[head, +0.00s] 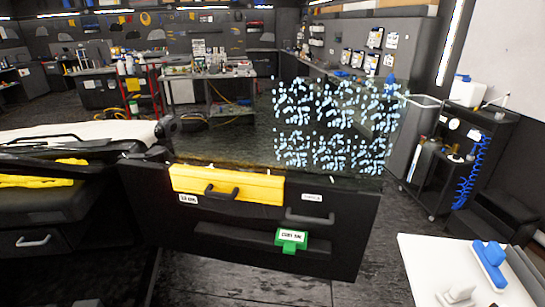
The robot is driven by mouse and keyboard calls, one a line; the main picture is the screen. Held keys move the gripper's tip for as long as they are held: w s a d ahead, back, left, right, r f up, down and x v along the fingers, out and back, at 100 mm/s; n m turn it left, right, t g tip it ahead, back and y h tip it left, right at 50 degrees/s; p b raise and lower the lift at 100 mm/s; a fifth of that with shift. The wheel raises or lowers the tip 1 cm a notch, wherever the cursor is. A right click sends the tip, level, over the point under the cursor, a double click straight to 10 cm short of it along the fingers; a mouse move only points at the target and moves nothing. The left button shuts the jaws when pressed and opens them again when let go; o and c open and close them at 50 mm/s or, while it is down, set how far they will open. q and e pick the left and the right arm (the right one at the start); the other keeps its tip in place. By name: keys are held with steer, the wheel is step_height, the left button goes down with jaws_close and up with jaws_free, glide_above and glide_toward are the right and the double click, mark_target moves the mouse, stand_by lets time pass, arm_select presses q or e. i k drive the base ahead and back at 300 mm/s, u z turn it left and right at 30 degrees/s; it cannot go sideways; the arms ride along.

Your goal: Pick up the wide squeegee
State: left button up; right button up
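No gripper of mine shows in the head view. I cannot tell for certain which thing is the wide squeegee. A blue tool with a rounded grip (489,263) lies on a white tabletop (423,262) at the lower right. A pale, lumpy object (459,294) sits beside it, cut off by the bottom edge. A dark panel (345,240) stands in the middle, with a clear pane (335,160) above it covered in pale blue droplets. A yellow piece (228,184) lies along the panel's upper part, and a green labelled tool (291,240) is on its front.
A dark cart (440,170) with bottles and a coiled blue hose (470,172) stands at the right. A dark padded structure with yellow cloth (40,181) fills the left. Workbenches and a tool wall (190,35) are at the back. Floor shows between the panel and the white tabletop.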

mark_target(488, 258)
steer(key=z, duration=3.65)
steer(key=i, duration=1.65)
steer(key=u, duration=2.4)
